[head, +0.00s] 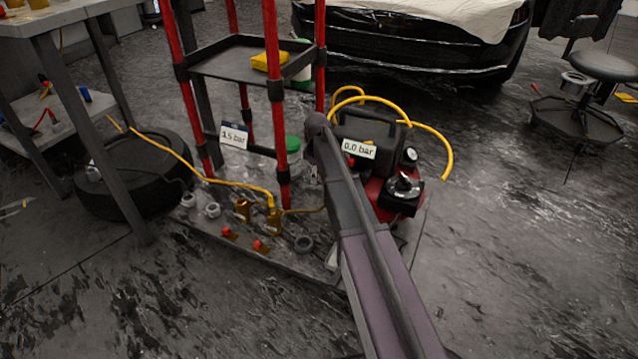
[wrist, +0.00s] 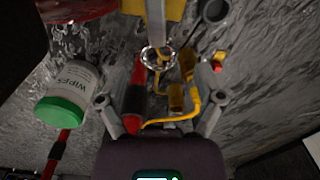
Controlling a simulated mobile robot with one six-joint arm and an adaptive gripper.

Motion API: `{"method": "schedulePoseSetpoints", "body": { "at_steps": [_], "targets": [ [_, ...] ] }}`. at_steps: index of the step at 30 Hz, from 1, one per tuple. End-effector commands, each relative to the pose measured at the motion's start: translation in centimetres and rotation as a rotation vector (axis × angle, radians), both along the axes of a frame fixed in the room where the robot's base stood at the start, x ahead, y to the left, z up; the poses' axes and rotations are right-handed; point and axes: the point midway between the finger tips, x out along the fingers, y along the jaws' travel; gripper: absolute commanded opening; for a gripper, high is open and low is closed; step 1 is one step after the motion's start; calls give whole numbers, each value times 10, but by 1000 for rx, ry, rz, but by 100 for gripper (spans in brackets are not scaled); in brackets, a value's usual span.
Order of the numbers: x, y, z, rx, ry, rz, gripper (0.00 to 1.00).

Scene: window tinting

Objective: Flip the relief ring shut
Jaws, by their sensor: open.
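A thin metallic ring (wrist: 146,62), which looks like the relief ring, shows in the wrist view, at the end of a grey bar (wrist: 156,22). It lies ahead of my gripper (wrist: 160,99), between the lines of its two spread fingers. The gripper is open and empty, and no contact with the ring shows. I cannot tell whether the ring is flipped open or shut. In the head view my arm hides the gripper and most of the ring's surroundings. The red compressor (head: 399,196) stands just right of my arm, with a "0.0 bar" label (head: 359,148).
A red-posted cart (head: 241,61) stands left of the compressor, with a "15 bar" label (head: 234,136). A yellow hose (head: 190,166) and brass fittings (head: 242,209) lie near its base. A green-lidded wipes tub (wrist: 71,92) is left in the wrist view. Right floor is mostly clear.

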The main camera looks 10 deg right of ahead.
Motion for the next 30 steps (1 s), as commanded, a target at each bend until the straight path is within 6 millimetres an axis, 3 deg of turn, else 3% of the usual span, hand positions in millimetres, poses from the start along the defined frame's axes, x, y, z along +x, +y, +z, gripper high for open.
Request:
{"method": "schedulePoseSetpoints", "body": {
  "at_steps": [7,22,30],
  "targets": [
    [0,0,-16,0,0,0,86],
    [0,0,-19,0,0,-1,86],
    [0,-1,-19,0,0,-1,6]
  ]
}}
